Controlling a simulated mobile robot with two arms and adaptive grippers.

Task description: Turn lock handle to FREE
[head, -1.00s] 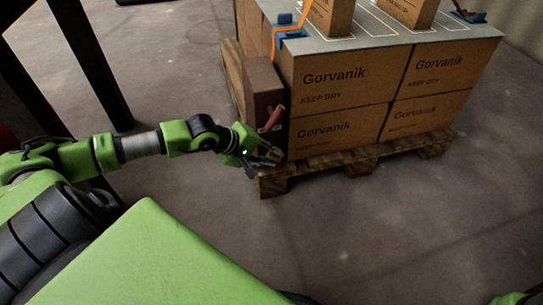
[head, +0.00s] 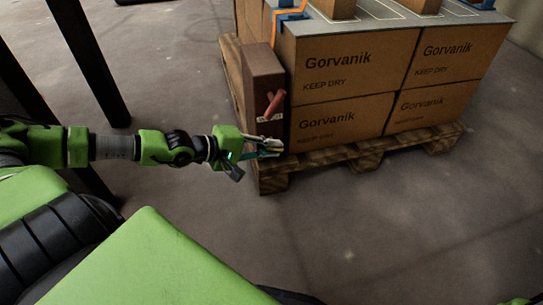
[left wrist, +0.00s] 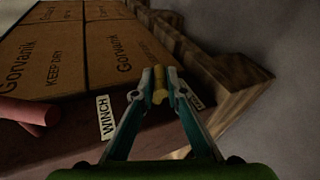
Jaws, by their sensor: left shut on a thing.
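A small yellow handle (left wrist: 159,86) sits between my left fingertips in the left wrist view, close to a brown housing (head: 263,82) on the pallet's left end. I take it to be the lock handle. My left gripper (head: 274,147) is shut on it, low on the housing's front. The fingers also show in the left wrist view (left wrist: 160,88). My right gripper is not in view.
A red handle (head: 274,104) juts from the housing above my left gripper, near a label reading WINCH (left wrist: 105,117). Stacked cartons (head: 350,75) stand on the wooden pallet (head: 364,154) beside it. Dark posts (head: 92,62) stand at the left. The floor in front is clear.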

